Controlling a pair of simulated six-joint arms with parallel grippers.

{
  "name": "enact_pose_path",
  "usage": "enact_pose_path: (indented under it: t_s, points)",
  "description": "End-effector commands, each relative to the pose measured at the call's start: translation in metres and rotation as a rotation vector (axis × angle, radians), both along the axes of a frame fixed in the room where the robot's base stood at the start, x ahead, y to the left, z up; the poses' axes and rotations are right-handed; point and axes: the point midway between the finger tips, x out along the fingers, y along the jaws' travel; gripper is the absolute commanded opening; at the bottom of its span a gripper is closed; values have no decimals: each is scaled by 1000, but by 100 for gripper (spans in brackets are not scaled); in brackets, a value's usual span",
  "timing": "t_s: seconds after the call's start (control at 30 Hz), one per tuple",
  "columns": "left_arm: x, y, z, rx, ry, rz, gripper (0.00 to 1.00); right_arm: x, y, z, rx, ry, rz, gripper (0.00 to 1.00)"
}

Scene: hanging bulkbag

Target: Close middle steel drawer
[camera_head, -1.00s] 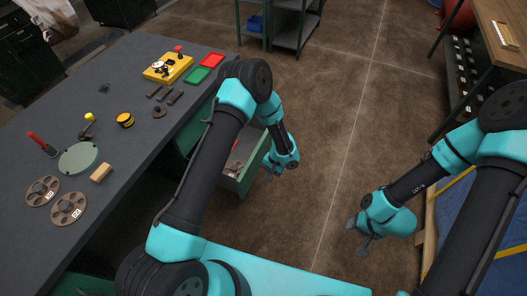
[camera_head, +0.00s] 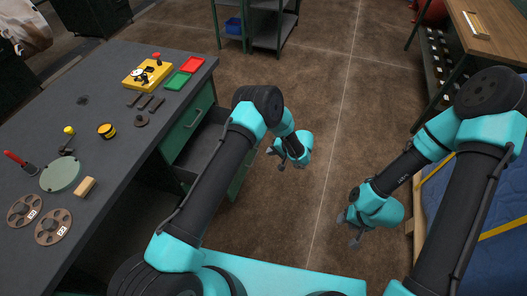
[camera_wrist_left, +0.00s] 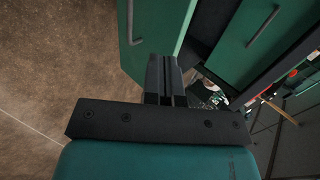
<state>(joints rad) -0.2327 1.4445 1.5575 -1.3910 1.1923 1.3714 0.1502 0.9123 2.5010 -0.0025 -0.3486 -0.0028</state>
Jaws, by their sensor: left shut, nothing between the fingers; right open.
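The steel drawer (camera_head: 242,178) stands pulled out from the right side of the workbench, its green front partly hidden behind my left arm. In the left wrist view its green front with a bar handle (camera_wrist_left: 152,38) is upright at the top, left of a dark gap. Another green drawer front with a handle (camera_head: 186,128) sits in the bench; a green front with a handle (camera_wrist_left: 252,38) also shows in the wrist view. My left gripper (camera_head: 286,160) is shut and empty, to the right of the open drawer's front and apart from it. My right gripper (camera_head: 349,230) is open and empty over the floor.
The grey workbench (camera_head: 95,140) carries reels, a yellow device and red and green trays. A shelf rack (camera_head: 268,25) stands at the back. A wooden table (camera_head: 480,45) and a blue surface (camera_head: 485,205) are at right. The floor between is clear.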

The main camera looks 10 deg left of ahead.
Motion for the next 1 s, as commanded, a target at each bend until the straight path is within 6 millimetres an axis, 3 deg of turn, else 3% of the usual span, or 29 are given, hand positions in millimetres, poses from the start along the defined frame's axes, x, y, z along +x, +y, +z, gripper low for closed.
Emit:
enact_pose_path:
  t_s: [0.57, 0.8, 1.0]
  points:
    - [8, 67, -63, -1, 3, 3, 0, 0, 0, 0, 0, 0, 0, 43]
    - [13, 98, -62, -1, 1, 2, 0, 0, 0, 0, 0, 0, 0, 43]
    - [14, 106, -62, -1, 0, 0, 0, 0, 0, 0, 0, 0, 0, 43]
